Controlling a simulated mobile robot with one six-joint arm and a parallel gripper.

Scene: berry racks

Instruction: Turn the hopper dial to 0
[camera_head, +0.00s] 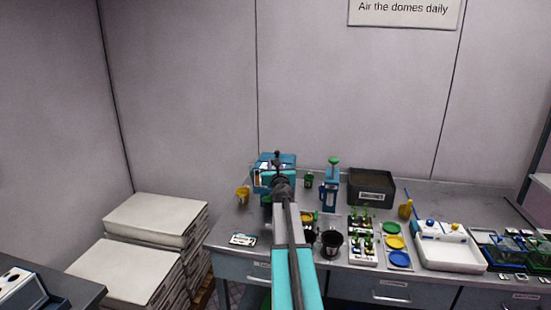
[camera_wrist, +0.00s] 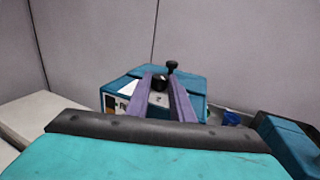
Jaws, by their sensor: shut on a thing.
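The hopper is a teal box (camera_head: 284,160) at the back left of the bench, and in the wrist view it (camera_wrist: 196,83) lies straight ahead. A dark round dial (camera_wrist: 160,84) shows on its front face. My gripper (camera_wrist: 159,79) has its two purple fingers on either side of this dial and is shut on it. A small pale mark shows just below the dial, too small to read. A black knob on a short stalk (camera_wrist: 172,66) stands on the hopper's top. In the head view my arm hides the dial and fingertips.
A teal press with a green top (camera_head: 330,190) and a dark bin (camera_head: 371,187) stand right of the hopper. A yellow cup (camera_head: 242,195) is to its left. Black pots (camera_head: 332,243), seedling trays and coloured discs crowd the bench front. Stacked white slabs (camera_head: 150,220) stand at left.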

